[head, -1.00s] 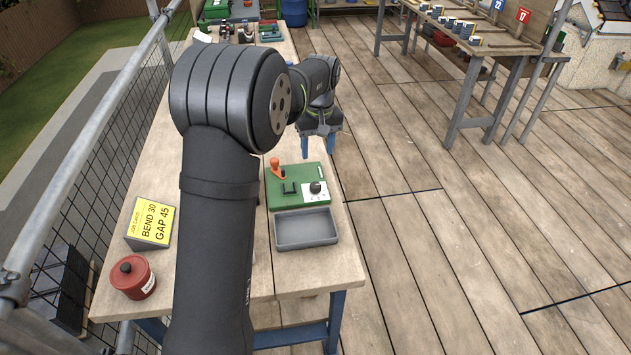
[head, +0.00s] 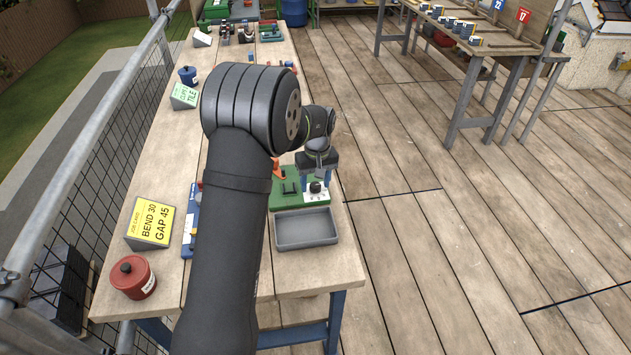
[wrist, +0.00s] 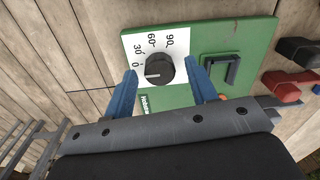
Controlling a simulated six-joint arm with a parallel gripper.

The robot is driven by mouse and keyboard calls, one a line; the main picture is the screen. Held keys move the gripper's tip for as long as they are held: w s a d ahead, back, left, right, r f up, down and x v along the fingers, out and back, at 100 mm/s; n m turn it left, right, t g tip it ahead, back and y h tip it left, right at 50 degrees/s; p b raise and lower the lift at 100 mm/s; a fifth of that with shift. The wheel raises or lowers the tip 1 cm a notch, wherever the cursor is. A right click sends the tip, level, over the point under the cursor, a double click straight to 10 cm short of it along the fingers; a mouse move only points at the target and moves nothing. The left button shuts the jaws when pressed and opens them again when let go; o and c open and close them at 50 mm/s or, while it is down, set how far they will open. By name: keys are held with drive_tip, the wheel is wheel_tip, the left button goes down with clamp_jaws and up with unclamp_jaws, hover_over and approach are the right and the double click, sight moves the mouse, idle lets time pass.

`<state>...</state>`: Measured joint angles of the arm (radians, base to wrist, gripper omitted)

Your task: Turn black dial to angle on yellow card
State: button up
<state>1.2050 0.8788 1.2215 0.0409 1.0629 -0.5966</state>
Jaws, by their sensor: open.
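The black dial (wrist: 159,70) sits on a white scale plate marked 0, 30, 60 and 90, on a green board (wrist: 240,40). Its pointer line points near the 0 mark. In the head view the dial (head: 315,187) is at the board's right side. My gripper (wrist: 163,78) is open, with one blue finger on each side of the dial; I cannot tell whether they touch it. In the head view my gripper (head: 317,178) is over the dial. The yellow card (head: 152,222) at the left reads "BEND 30" and "GAP 45".
A grey tray (head: 305,229) lies in front of the green board. A red lidded pot (head: 133,278) stands near the yellow card. An orange-handled lever and a dark green block are on the board. A green card (head: 184,96) and a blue pot (head: 187,75) stand farther back.

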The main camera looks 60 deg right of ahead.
drive_tip(key=c, duration=1)
drive_tip(key=shift+o, duration=0.2)
drive_tip(key=shift+m, duration=0.3)
drive_tip(key=m, duration=0.3)
drive_tip(key=shift+m, duration=2)
drive_tip(key=o, duration=1)
drive_tip(key=shift+c, duration=0.2)
drive_tip(key=shift+s, duration=0.1)
